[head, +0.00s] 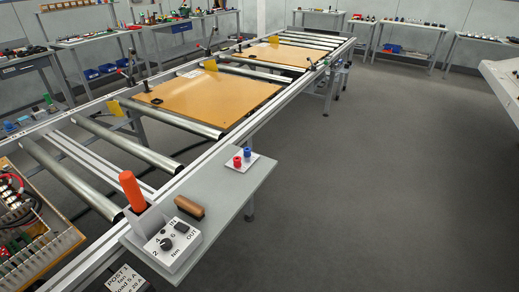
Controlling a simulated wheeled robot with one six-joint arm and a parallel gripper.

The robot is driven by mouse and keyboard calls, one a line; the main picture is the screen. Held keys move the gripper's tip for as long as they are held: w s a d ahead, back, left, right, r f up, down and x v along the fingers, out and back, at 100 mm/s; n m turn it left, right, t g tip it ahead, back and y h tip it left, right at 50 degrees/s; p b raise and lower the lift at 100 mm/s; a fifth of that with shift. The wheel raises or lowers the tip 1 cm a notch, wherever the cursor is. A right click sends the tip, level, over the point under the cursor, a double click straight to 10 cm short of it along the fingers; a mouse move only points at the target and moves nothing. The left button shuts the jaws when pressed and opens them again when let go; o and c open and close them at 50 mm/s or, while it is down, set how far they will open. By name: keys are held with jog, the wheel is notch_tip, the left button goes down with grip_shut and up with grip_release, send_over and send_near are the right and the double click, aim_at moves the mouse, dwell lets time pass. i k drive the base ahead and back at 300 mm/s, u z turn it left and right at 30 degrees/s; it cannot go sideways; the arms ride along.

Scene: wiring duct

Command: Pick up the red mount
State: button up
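A small red piece (237,162) stands on a white plate (242,168) at the right part of a grey side shelf (213,205). It is the likeliest red mount, but it is too small to make out its shape. A small blue piece (248,154) stands beside it on the same plate, close to it. My gripper is not in view, and nothing covers the red piece.
On the shelf's left part are an orange handle (131,190) in a grey holder, a brown block (189,207) and a white dial box (172,243). A roller conveyor with orange-brown boards (205,97) runs behind. The grey floor (370,190) at right is clear.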

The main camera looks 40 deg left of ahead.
aim_at(237, 163)
jog(key=u, duration=0.25)
jog(key=i, duration=0.85)
jog(key=u, duration=1.2)
jog(key=i, duration=0.7)
jog(key=u, duration=0.55)
